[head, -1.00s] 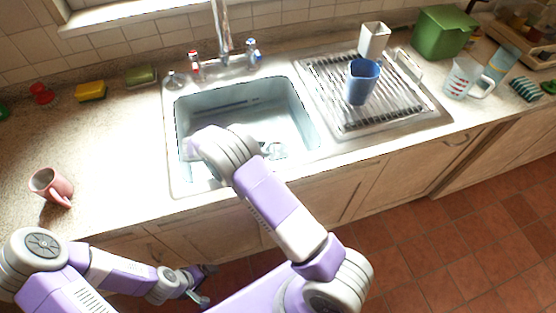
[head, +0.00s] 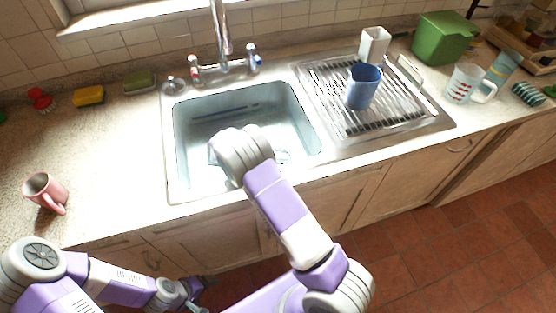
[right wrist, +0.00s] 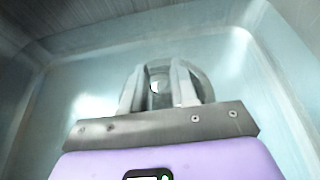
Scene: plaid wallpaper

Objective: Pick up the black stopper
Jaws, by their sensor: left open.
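No clearly black stopper shows in any view. A round grey drain fitting (right wrist: 196,75) on the sink floor is partly hidden behind my right gripper (right wrist: 158,86); I cannot tell if a stopper sits in it. The right gripper's two fingers are apart, pointing down at the fitting, with nothing clearly held between them. In the head view my right forearm reaches over the sink (head: 185,125) and hides most of that gripper. My left gripper (head: 197,294) is open and low, in front of the cabinets, away from the counter.
The sink walls surround my right gripper. A small round metal piece (head: 173,85) sits at the sink's back left corner, beside the faucet (head: 221,35). A blue cup (head: 362,87) stands on the drainboard (head: 340,115).

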